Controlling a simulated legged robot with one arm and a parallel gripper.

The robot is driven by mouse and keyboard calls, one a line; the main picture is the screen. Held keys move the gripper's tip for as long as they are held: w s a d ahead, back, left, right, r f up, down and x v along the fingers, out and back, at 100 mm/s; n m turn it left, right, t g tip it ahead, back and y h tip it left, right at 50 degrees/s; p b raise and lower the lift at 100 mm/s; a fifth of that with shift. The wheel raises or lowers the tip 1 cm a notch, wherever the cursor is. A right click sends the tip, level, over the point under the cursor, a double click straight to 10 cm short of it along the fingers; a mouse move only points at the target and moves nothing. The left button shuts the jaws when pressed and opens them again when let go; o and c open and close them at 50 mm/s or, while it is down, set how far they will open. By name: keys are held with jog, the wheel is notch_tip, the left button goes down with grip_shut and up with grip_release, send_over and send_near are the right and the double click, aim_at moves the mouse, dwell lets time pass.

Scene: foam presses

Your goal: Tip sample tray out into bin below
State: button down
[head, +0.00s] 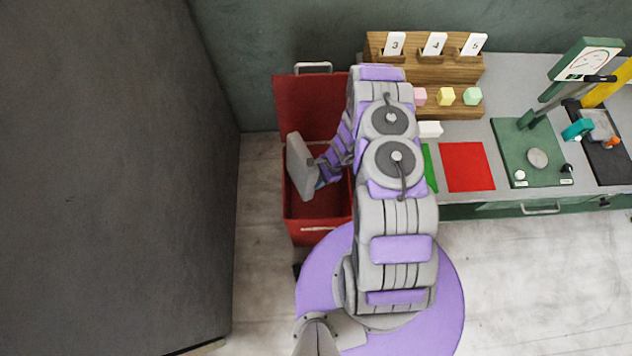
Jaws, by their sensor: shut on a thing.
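The sample tray (298,166) is a light grey, flat piece seen nearly edge-on. It is tilted steeply on its side over the bin. My gripper (322,178) is shut on the tray's right side, and the fingertips are partly hidden by the wrist. The bin (318,234) is a red open box on the floor with its red lid (308,100) raised at the back. Its dark red inside shows below the tray. I cannot tell whether anything lies in the bin or is still in the tray.
To the right is a grey bench with a wooden rack (425,70) of numbered cards and small coloured cubes. A green mat, red mat (467,166) and green press (538,155) are on it. A dark wall (110,170) stands at left. Pale floor is clear between wall and bin.

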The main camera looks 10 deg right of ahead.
jog(key=d+y+b, duration=0.1)
jog(key=d+b, duration=0.1)
jog(key=d+y+b, duration=0.1)
jog(key=shift+w+d+f+g+y, duration=0.2)
jog(key=shift+w+f+g+y, duration=0.1)
jog(key=shift+f, duration=0.1)
dwell(0.8)
